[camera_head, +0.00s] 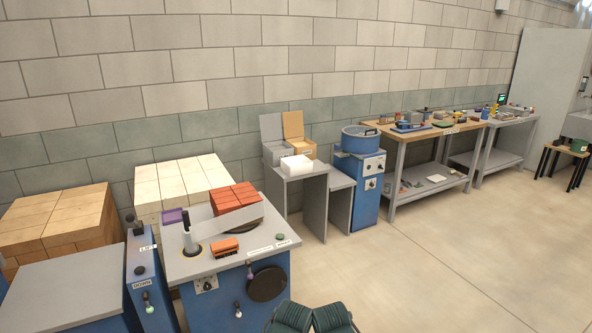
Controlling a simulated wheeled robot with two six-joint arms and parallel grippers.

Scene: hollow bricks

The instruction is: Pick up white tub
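A white block-like object (296,165), the only thing here that could be the white tub, sits on top of a small grey table (309,171) near the middle of the view. It is small in the picture, and I cannot tell whether it is hollow. A grey open-lidded box (277,153) and a cardboard-coloured box (306,149) stand close behind it. Nothing is gripping it. Neither of my grippers can be made out in the head view.
A blue machine with a round blue basin (360,139) stands right of the grey table. A blue workstation (188,268) with orange-red bricks (233,197) is in front, at left. Brick stacks line the wall. Workbenches (417,135) run to the right. Open floor (430,270) fills the lower right.

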